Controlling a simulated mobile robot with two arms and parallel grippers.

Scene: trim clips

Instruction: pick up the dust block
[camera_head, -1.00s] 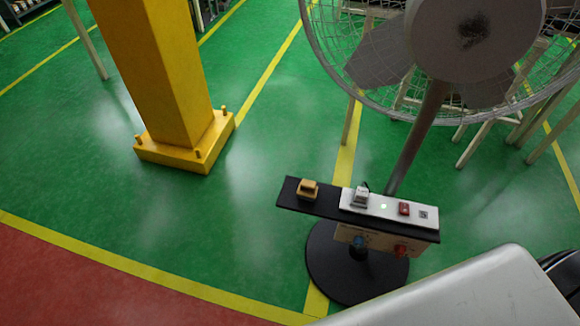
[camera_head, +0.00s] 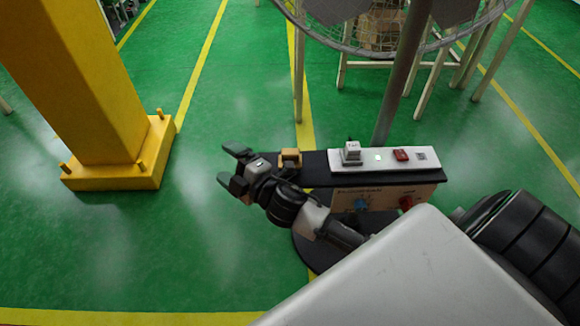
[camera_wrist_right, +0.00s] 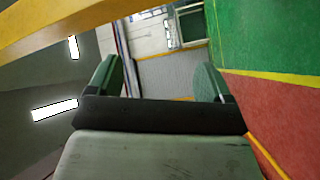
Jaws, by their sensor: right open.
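A small tan-orange block (camera_head: 290,157), which looks like the dust block, sits on the left end of a dark narrow shelf (camera_head: 316,166). My right gripper (camera_head: 234,168) is just left of the shelf's left end, its fingers pointing left, away from the block. It is open and empty; the right wrist view shows its two fingers (camera_wrist_right: 158,82) apart with nothing between them. The block does not show in the right wrist view. My right wrist lies in front of part of the shelf's left edge. My left gripper is not in view.
A panel with blue and red knobs is below. A caged fan (camera_head: 370,48) stands behind. A yellow column (camera_head: 80,90) stands left, with clear green floor between.

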